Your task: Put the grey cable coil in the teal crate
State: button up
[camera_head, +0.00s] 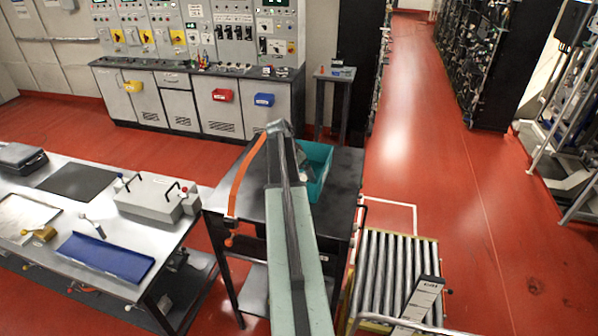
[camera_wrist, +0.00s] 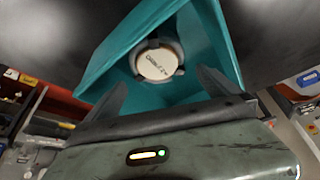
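The teal crate (camera_head: 322,174) stands on a dark table right of my arm in the head view. In the wrist view its walls (camera_wrist: 215,35) fill the upper middle. A round grey coil with a cream, lettered centre (camera_wrist: 158,63), apparently the grey cable coil, lies inside the crate. My gripper (camera_wrist: 162,78) is at the crate, its two dark fingers spread apart with the coil beyond and between their tips. I see no finger touching the coil.
The dark table (camera_head: 342,182) has bare room right of the crate. A steel bench (camera_head: 100,215) with a blue tray (camera_head: 105,257) and a grey case (camera_head: 152,197) stands left. A roller conveyor (camera_head: 385,270) stands lower right. The red aisle is clear.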

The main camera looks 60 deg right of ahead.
jog(key=shift+r, duration=0.1)
jog(key=s+d+p+v, duration=0.1)
jog(key=p+v, duration=0.6)
jog(key=w+a+b, duration=0.1)
jog(key=w+a, duration=0.2)
jog(key=a, duration=0.9)
jog(key=shift+f, duration=0.45)
jog(key=w+a+f+n+y, duration=0.1)
jog(key=w+a+n, duration=0.25)
jog(key=a, duration=0.75)
jog(key=w+a+n+t+y, duration=0.1)
jog(key=w+a+n, duration=0.3)
jog(key=a, duration=0.7)
jog(key=w+a+f+n+y, duration=0.15)
jog(key=a+n, duration=0.35)
jog(key=a, duration=0.6)
jog(key=s+a+n+y, duration=0.1)
jog(key=a+n, duration=0.6)
jog(key=a, duration=1)
jog(key=shift+s+a+r+n, duration=0.25)
jog(key=shift+s+n, duration=0.1)
jog(key=shift+s, duration=0.35)
